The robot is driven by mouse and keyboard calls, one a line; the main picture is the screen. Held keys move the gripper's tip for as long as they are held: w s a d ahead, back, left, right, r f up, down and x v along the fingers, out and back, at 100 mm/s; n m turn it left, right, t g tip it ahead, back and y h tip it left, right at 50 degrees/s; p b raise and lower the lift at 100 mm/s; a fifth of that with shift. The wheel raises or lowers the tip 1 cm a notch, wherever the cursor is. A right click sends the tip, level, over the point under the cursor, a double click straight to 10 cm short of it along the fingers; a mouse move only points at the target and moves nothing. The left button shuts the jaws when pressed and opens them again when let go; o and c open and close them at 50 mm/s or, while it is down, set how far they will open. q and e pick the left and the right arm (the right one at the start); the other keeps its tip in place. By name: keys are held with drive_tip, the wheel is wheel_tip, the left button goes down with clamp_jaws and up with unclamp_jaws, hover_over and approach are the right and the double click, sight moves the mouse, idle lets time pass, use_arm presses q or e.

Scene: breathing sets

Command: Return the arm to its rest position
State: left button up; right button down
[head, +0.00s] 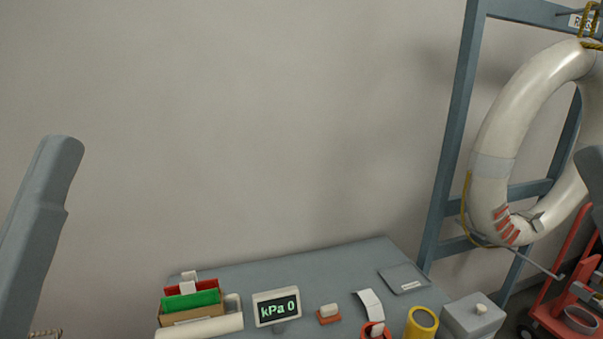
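My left arm (40,225) rises at the left edge of the head view, and its gripper is out of the frame. A link of my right arm (592,178) is cut off by the right edge. Grey parts below it, by the red cart, look like my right gripper (584,293). They are small and partly cut off, so I cannot tell whether the fingers are open or shut. I see nothing clearly held.
A life ring (490,130) hangs on a blue-grey frame (456,120). A red cart (548,312) stands right.

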use_arm(q)
wheel_tip(320, 180, up, 36)
drive_tip(key=w+a+n+y+p, duration=0.1)
drive_tip(key=n+y+p, duration=0.1)
drive_tip(key=p, duration=3.6)
drive_tip(key=shift+w+a+r+n+y, duration=0.15)
drive_tip(key=shift+a+r+n+y, duration=0.2)
drive_tip(key=shift+n, duration=0.55)
drive_tip(key=shift+d, duration=0.1)
